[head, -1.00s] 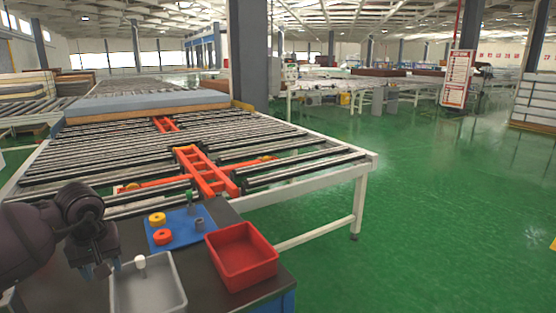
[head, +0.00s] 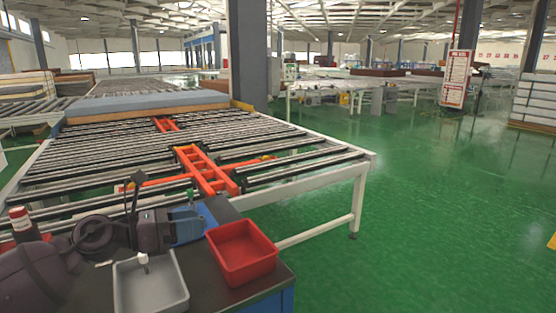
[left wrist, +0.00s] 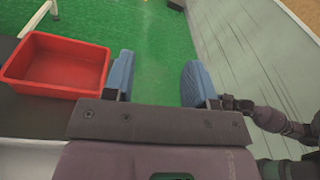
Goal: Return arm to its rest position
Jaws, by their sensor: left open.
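My left gripper (head: 190,224) shows in the head view above the back of the dark worktop, its blue fingers pointing right. It hides most of the blue mat there, and no rings show now. In the left wrist view the two blue fingers (left wrist: 158,82) stand well apart with green floor between them. The gripper is open and empty. The red bin (head: 242,253) is to the right of the gripper, apart from it. It also shows at the left of the wrist view (left wrist: 55,66). My right gripper is not seen.
A grey tray (head: 178,285) with a small white-topped piece (head: 143,261) sits in front of my left arm. Behind the worktop is a roller table (head: 300,185) with an orange frame (head: 205,172) and a grey-blue mattress (head: 150,103). Green floor at the right is clear.

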